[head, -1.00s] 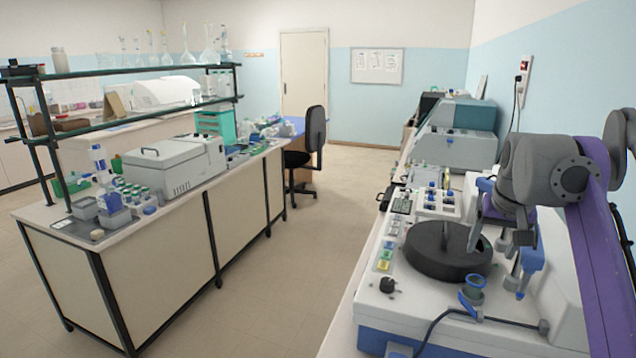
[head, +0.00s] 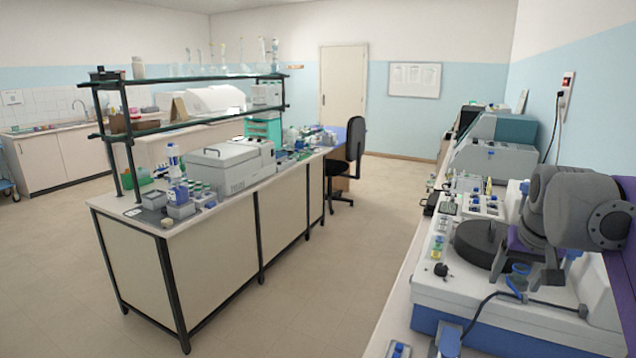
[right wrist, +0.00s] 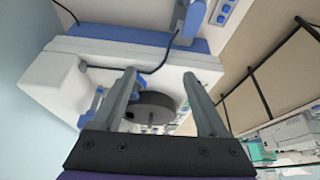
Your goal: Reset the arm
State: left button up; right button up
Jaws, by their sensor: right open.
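My right arm comes in at the right of the head view, and its gripper (head: 525,264) hangs beside the near right side of a black round disc (head: 476,244) on a white and blue bench machine (head: 462,305). In the right wrist view my right gripper (right wrist: 160,77) has its two fingers wide apart with nothing between them. The black disc (right wrist: 150,106) shows beyond the fingers, apart from them as far as I can tell. My left gripper is in neither view.
A bench (head: 195,270) with a grey box instrument (head: 228,168), bottles and a glassware shelf stands at left. An office chair (head: 354,150) is behind it. Open floor (head: 345,270) lies between the benches. A black cable (head: 500,300) runs along the machine's front.

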jog(key=s+a+f+n, duration=0.1)
jog(key=s+a+f, duration=0.5)
jog(key=f, duration=0.4)
jog(key=s+a+f+n+y, duration=0.1)
jog(key=s+a+f+n, duration=0.1)
jog(key=s+a+f, duration=0.5)
jog(key=s+a+f+n+t+y, duration=0.1)
jog(key=s+a+f, duration=0.5)
jog(key=f, duration=0.8)
jog(key=shift+s+a+f+n, duration=0.3)
jog(key=shift+s+n, duration=0.3)
jog(key=shift+s, duration=0.65)
